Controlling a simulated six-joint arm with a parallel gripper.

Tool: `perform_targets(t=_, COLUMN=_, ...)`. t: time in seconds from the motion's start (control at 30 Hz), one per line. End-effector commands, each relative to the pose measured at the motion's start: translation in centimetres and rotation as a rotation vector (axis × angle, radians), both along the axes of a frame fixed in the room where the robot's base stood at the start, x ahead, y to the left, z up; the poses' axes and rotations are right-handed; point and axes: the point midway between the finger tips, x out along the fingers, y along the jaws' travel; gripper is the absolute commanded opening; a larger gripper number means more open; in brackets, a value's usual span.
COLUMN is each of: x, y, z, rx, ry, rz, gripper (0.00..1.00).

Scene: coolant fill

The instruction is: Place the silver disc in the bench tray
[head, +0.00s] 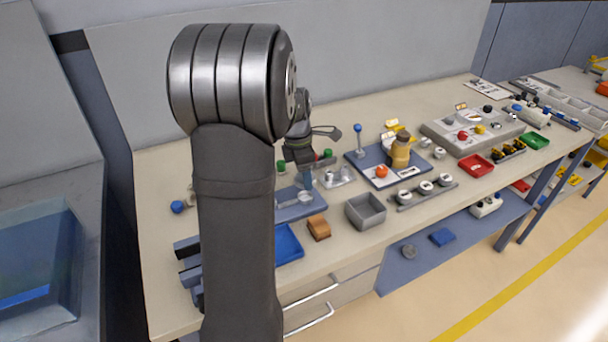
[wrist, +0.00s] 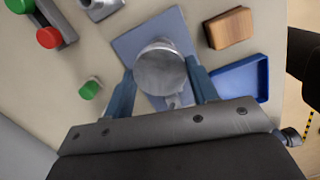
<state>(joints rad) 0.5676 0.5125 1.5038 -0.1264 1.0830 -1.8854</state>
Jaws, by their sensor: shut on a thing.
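The silver disc (wrist: 159,70) is between the two blue fingers of my gripper (wrist: 160,82), which is shut on it. The disc is over a blue-grey plate (wrist: 133,42) on the bench; I cannot tell whether it touches the plate. In the head view my gripper (head: 304,183) points down at this plate (head: 290,212), and the arm hides part of the area. Two open trays are near: a blue tray (wrist: 262,72) right of the plate in the wrist view, and a grey tray (head: 365,213) farther right in the head view. Both look empty.
A brown block (head: 319,228) lies between the plate and the grey tray; it also shows in the wrist view (wrist: 230,27). A fixture with green knobs (head: 335,175) stands behind. A rack of round parts (head: 425,192) and a red tray (head: 476,165) are to the right.

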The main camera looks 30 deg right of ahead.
Motion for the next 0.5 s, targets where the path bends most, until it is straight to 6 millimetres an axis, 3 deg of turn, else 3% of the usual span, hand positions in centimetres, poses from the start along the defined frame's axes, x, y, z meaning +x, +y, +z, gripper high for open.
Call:
perform_targets(t=0.13, x=-0.5, y=0.1, z=0.3, rx=0.0, ry=-0.001, rz=-0.001, gripper=0.38)
perform_targets(t=0.27, x=-2.5, y=0.4, z=1.2, rx=-0.001, ry=-0.002, rz=-0.001, gripper=0.38)
perform_targets(t=0.5, x=-9.2, y=2.2, z=3.5, rx=-0.002, ry=-0.002, rz=-0.002, gripper=0.38)
